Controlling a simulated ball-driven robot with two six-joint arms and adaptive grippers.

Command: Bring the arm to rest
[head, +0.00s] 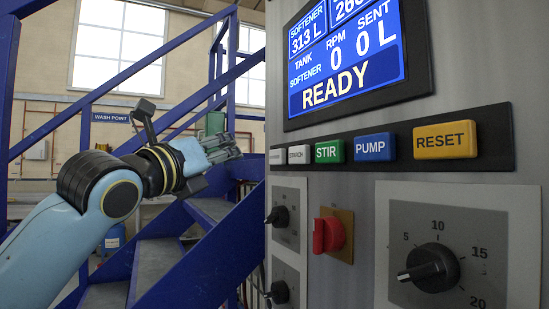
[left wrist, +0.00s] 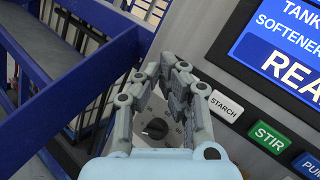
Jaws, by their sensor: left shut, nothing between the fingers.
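My left arm comes in from the left in the head view. Its gripper (head: 226,147) points right, held in front of the stairs and left of the control panel's edge. The left wrist view shows the same gripper (left wrist: 176,70) with its fingers together and nothing between them. Behind the fingers is a black knob (left wrist: 156,129) on the panel; the fingers look apart from it. My right gripper is not in view.
The grey control panel (head: 356,180) fills the right side. It has a READY screen (head: 345,60), STIR (head: 329,151), PUMP (head: 375,147) and RESET (head: 445,140) buttons, a red switch (head: 328,234) and a large dial (head: 432,267). Blue stairs (head: 205,255) with railings stand behind my arm.

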